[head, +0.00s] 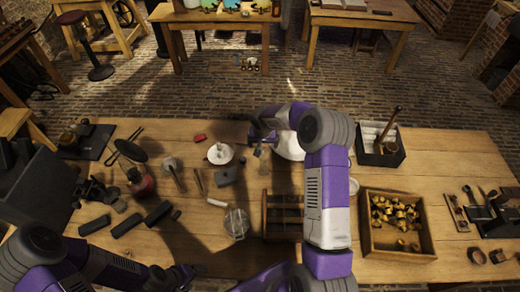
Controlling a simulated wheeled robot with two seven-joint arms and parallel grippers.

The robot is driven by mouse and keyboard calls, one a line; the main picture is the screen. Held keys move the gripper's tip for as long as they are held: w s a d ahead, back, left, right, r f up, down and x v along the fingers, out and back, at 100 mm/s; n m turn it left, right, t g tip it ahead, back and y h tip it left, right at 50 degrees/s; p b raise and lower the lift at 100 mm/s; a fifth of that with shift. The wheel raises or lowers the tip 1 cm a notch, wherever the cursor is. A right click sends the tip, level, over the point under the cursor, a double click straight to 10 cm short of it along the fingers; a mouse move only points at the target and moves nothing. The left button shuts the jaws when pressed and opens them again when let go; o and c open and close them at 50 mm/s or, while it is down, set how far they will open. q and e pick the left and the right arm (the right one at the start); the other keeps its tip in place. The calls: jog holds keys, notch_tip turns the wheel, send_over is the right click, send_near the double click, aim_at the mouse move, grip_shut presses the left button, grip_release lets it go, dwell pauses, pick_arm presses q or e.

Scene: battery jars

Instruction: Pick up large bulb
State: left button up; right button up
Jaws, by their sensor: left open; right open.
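A rounded white object (289,148), possibly the large bulb, sits on the wooden table behind my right forearm; I cannot tell for sure what it is, and the arm partly hides it. My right gripper (262,142) is open, just left of the white object; I cannot tell whether they touch. A small clear glass piece (172,164) stands further left, and a clear glass vessel (236,223) stands near the front. My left gripper (184,279) is open, low at the table's front edge, with nothing visible between its fingers.
A white dish (219,153) with a small piece lies left of my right gripper. A wooden box of brass parts (397,248) and a dark tray with a pestle-like rod (380,157) are at right. A wooden rack (283,226) is front centre. Dark blocks (127,225) and a red-based flask (141,184) crowd the left.

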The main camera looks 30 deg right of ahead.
aim_at(264, 148)
jog(key=shift+s+f, duration=0.15)
jog(key=shift+f, duration=0.35)
jog(key=shift+p+x, duration=0.5)
jog(key=shift+x, duration=2.1)
jog(key=shift+s, duration=0.1)
jog(key=shift+c, duration=0.3)
jog(key=c, duration=1.2)
